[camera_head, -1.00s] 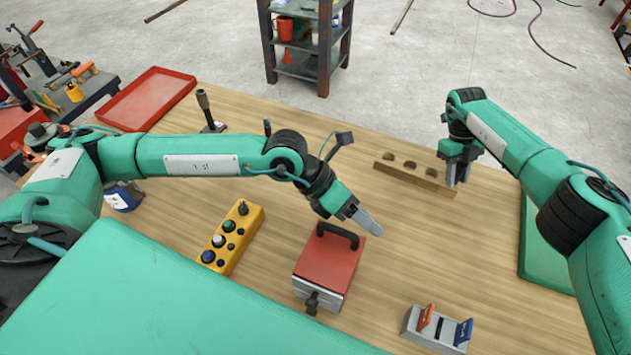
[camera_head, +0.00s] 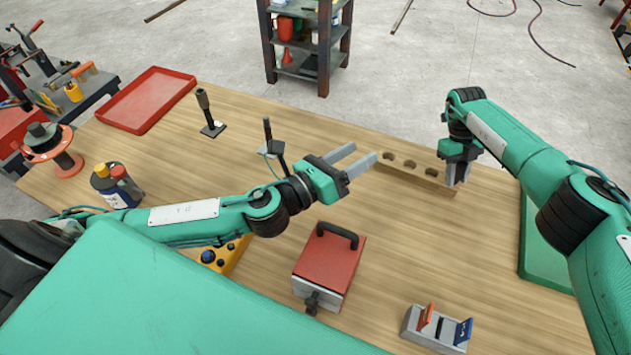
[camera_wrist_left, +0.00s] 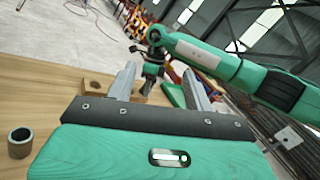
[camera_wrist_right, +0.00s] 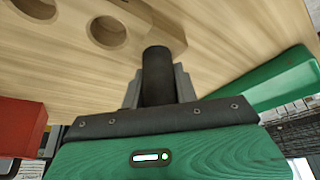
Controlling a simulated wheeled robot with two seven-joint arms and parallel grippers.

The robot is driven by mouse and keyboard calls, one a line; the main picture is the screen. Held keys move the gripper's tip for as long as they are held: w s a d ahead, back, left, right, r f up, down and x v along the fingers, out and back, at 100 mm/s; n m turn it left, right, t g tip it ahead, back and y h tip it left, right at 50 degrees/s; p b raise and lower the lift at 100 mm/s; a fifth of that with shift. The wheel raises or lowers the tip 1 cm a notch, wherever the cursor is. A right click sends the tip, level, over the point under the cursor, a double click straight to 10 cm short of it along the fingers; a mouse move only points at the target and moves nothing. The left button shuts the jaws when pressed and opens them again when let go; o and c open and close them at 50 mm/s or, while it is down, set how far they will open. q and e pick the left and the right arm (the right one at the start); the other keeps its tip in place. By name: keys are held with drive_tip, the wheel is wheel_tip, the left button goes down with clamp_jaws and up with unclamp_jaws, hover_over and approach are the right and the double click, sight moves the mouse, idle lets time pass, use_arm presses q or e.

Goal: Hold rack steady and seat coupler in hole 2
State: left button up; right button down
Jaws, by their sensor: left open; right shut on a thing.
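The wooden rack (camera_head: 420,179) lies right of centre on the far part of the table. Three round holes show in its top, and its end also shows in the right wrist view (camera_wrist_right: 165,35). My left gripper (camera_head: 366,156) is open and empty, fingers pointing at the rack's left end. My right gripper (camera_head: 458,173) is at the rack's right end, shut on a dark cylinder (camera_wrist_right: 157,75), perhaps the coupler. I cannot tell whether the cylinder enters the rack. A grey metal ring (camera_wrist_left: 20,141) stands on the table in the left wrist view.
A red box with a black handle (camera_head: 329,264) and a grey switch block (camera_head: 436,328) stand in front. A yellow button box (camera_head: 226,256) is partly behind my left arm. A green tray (camera_head: 545,245) lies right; a red tray (camera_head: 147,100) lies far left.

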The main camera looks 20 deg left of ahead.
use_arm(q)
drive_tip(key=s+a+f+n+g+y, duration=0.1)
drive_tip(key=s+a+f+g+y, duration=0.25)
drive_tip(key=a+f+y, duration=0.85)
drive_tip(key=w+f, duration=0.1)
drive_tip(key=w, duration=0.1)
drive_tip(key=w+f+h, duration=0.1)
drive_tip(key=f, duration=0.1)
drive_tip(key=w+d+f+h, duration=0.1)
drive_tip(key=w, duration=0.1)
drive_tip(key=shift+w+f+g, duration=0.2)
drive_tip(key=shift+w+g, duration=0.05)
drive_tip(key=shift+w, duration=0.05)
drive_tip(key=shift+x, duration=2.75)
drive_tip(key=shift+s+d+f, duration=0.1)
drive_tip(key=shift+d+f, duration=0.05)
clamp_jaws()
